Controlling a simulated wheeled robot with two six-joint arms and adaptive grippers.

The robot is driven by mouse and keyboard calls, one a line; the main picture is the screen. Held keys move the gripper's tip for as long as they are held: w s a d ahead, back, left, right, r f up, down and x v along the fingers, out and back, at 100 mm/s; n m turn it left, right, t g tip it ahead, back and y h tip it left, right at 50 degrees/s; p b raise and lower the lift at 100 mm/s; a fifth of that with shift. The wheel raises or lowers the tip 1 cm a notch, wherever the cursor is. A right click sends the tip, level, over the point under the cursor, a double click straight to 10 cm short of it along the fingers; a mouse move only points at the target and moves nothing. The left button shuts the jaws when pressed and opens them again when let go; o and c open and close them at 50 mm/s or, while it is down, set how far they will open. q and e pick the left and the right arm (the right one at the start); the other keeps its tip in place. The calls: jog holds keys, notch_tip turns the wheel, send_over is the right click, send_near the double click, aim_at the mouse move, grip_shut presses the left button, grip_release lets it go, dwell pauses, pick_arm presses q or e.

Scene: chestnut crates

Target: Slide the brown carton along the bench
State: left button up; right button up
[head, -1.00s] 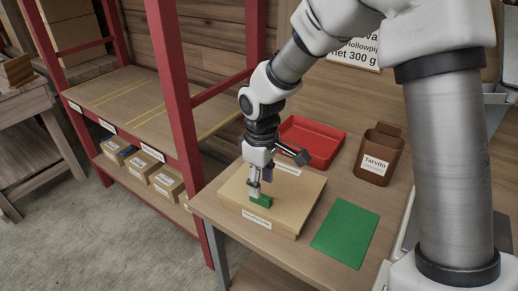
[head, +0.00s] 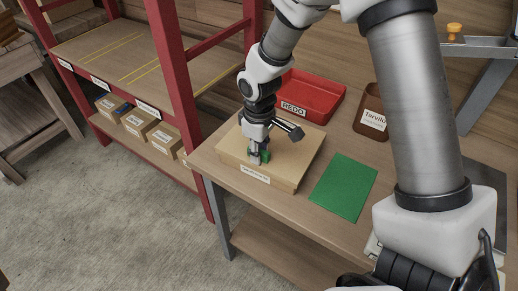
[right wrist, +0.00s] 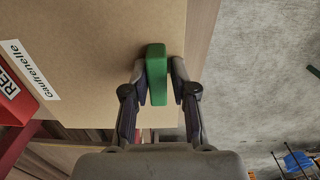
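The brown carton (head: 227,148) lies flat on the bench (head: 325,222), near its left end; it also fills much of the right wrist view (right wrist: 95,60). A white label shows on its front side, and another reads "Gaufrenelle" in the wrist view. A green block-like grip (right wrist: 156,72) stands on the carton's top. My right gripper (head: 260,157) points down over the carton, its fingers on both sides of the green grip and seemingly touching it. The arm hides part of the carton's far side. My left gripper is not in view.
A red tray (head: 334,101) labelled "REDO" stands behind the carton. A green sheet (head: 343,188) lies flat to the carton's right, with a narrow bare strip between. A brown bin (head: 370,126) stands farther back. A red-framed shelf (head: 180,110) rises left of the bench.

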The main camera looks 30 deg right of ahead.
aim_at(242, 144)
jog(key=shift+w+f, duration=0.1)
grip_shut()
jog(key=shift+w+r+p, duration=0.2)
jog(key=shift+w+p, duration=0.15)
jog(key=shift+p, duration=0.05)
jog(key=shift+w+a+p, duration=0.1)
jog(key=shift+w+p, duration=0.45)
jog(key=shift+w, duration=0.25)
jog(key=shift+w+a+f+p, duration=0.15)
jog(key=shift+w+p, duration=0.4)
jog(key=shift+w, duration=0.4)
jog(key=shift+w+a+p, duration=0.15)
jog(key=shift+w+p, duration=0.3)
jog(key=shift+w, duration=0.75)
jog(key=o, duration=0.7)
grip_release()
jog(key=shift+f, duration=0.1)
jog(key=shift+w, duration=0.1)
